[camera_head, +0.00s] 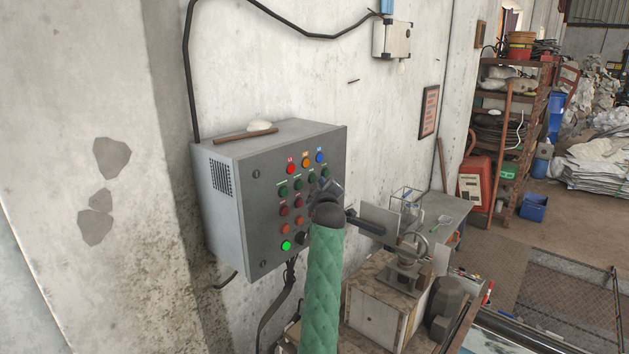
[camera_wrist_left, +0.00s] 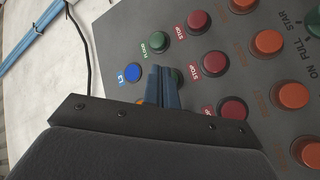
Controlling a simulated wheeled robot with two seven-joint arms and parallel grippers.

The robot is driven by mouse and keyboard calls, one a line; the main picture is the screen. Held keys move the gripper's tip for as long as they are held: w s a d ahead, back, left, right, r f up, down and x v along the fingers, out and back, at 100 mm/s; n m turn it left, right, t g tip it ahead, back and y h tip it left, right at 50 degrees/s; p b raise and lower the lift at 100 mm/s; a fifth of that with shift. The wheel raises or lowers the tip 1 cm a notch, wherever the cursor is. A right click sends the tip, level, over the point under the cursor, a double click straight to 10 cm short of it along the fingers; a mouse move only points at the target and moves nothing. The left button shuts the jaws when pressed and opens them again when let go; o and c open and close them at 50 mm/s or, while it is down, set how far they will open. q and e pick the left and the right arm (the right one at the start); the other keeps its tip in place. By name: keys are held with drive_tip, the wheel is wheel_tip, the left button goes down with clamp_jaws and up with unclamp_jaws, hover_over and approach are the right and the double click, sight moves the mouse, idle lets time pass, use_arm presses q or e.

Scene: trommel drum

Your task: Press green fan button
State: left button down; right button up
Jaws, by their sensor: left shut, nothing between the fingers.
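The grey control box (camera_head: 262,215) hangs on the wall, with rows of green, red and orange buttons on its front. One row of green buttons (camera_head: 297,185) lies below red, orange and blue lamps. My left gripper (camera_head: 326,184) is shut and empty in front of the box's upper right part. In the left wrist view its closed fingertips (camera_wrist_left: 162,70) overlap a green button (camera_wrist_left: 177,76), partly hiding it; contact cannot be told. Another green button (camera_wrist_left: 158,42) shows clear beside them. My right gripper is not in view.
The blue lamp (camera_wrist_left: 132,72) and red buttons (camera_wrist_left: 215,63) lie close around the fingertips. A lit green button (camera_head: 286,245) is low on the box. A bench with a vise (camera_head: 405,262) stands right of my arm. A pole-like piece (camera_head: 262,133) lies on the box top.

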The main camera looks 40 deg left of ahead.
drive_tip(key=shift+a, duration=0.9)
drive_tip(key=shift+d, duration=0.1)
